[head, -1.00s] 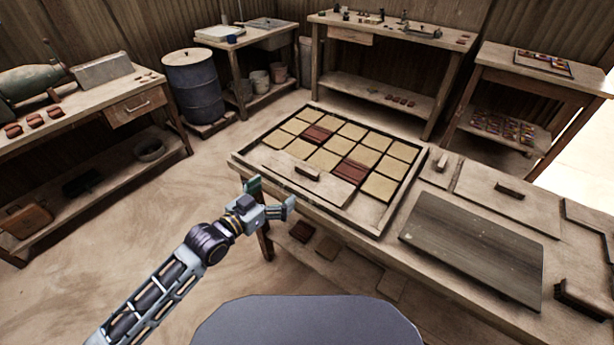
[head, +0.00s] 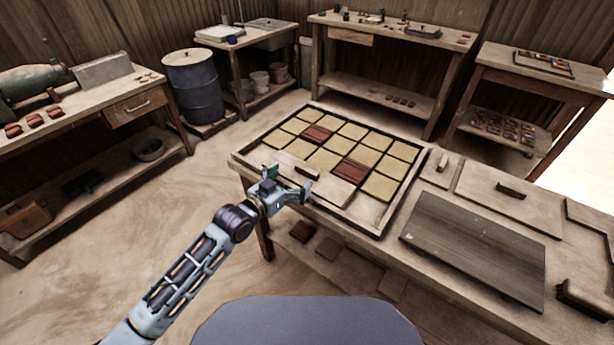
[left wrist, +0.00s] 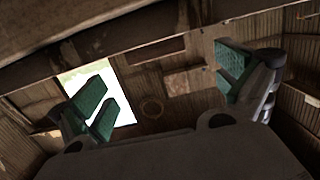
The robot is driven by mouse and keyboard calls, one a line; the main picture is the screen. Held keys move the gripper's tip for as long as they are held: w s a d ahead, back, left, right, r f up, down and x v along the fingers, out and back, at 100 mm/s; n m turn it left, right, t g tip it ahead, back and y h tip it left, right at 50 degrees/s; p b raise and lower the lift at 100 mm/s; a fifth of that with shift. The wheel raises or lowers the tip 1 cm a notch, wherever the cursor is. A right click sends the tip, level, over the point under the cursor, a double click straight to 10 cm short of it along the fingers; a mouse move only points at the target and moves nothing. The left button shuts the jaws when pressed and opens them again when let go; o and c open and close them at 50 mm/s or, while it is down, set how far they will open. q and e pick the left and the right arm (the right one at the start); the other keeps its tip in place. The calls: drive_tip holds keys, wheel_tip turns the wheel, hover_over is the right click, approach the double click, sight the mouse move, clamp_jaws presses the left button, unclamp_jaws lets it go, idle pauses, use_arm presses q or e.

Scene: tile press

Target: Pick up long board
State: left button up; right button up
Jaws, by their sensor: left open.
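A long pale board (head: 336,187) with a wooden handle block (head: 307,172) lies across the near left part of the tile tray (head: 378,212), covering part of its front row. My left gripper (head: 288,182) is open and empty at the tray's near left edge, just in front of this board and partly overlapping it in the picture. I cannot tell if they touch. The left wrist view shows the open green-padded fingers (left wrist: 165,88) well apart with nothing between them; a wooden edge crosses its top. My right gripper is not in view.
The tray holds yellow and dark red tiles. To its right on the table lie a small handled board (head: 440,172), a wider handled board (head: 515,205) and a dark flat slab (head: 475,248). A blue drum (head: 193,88) and side benches stand behind. The floor at left is clear.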

sight(308, 168)
use_arm(q)
drive_tip(key=shift+w, duration=0.1)
idle(0.3)
drive_tip(key=shift+x, duration=0.8)
drive_tip(key=shift+w+d+f, duration=0.35)
drive_tip(key=shift+w+d, duration=0.2)
drive_tip(key=shift+d, duration=0.1)
drive_tip(key=shift+x, duration=0.9)
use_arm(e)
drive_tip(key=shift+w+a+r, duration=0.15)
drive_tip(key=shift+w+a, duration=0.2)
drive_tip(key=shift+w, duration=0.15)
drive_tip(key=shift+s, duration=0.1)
use_arm(q)
drive_tip(key=c, duration=1.3)
drive_tip(key=shift+o, duration=0.2)
drive_tip(key=shift+r, duration=0.15)
